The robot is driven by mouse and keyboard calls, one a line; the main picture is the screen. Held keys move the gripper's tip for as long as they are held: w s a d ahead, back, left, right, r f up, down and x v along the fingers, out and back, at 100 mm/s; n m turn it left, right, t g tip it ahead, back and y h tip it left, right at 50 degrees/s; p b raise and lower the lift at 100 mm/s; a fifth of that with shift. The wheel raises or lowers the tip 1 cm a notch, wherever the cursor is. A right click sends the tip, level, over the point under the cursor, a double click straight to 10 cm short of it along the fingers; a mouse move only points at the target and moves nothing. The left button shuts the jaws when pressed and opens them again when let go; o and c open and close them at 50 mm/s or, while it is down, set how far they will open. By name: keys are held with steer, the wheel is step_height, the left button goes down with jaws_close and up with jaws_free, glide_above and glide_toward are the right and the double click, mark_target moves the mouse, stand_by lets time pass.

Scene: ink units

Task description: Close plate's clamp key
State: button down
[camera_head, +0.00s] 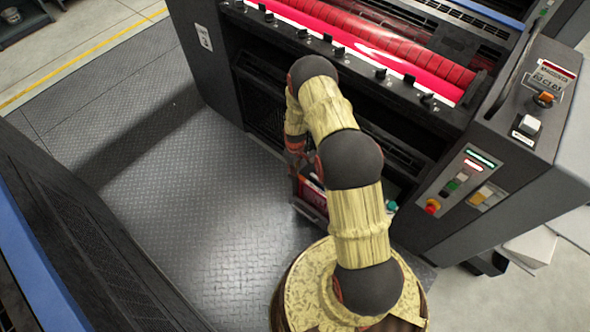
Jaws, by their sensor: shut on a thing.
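The printing unit (440,140) has a red roller (400,50) in its open upper part. A dark bar runs along the roller's front edge. Several small black keys stand along it, one of them near the middle (338,47). The rightmost key (427,97) looks turned more sideways than the others. I cannot tell which key is the plate's clamp key. My arm rises in front of the unit and bends down on its left side, below the keys.
A control panel (466,188) with a red knob is on the unit's right side, and an orange switch (544,98) is on top. A dark cabinet (75,240) with blue trim stands at lower left. The metal floor (185,200) between is clear.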

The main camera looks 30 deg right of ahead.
steer(key=shift+w, duration=0.1)
steer(key=c, duration=1.8)
jaws_free()
steer(key=shift+r, duration=0.1)
step_height(320, 180, up, 12)
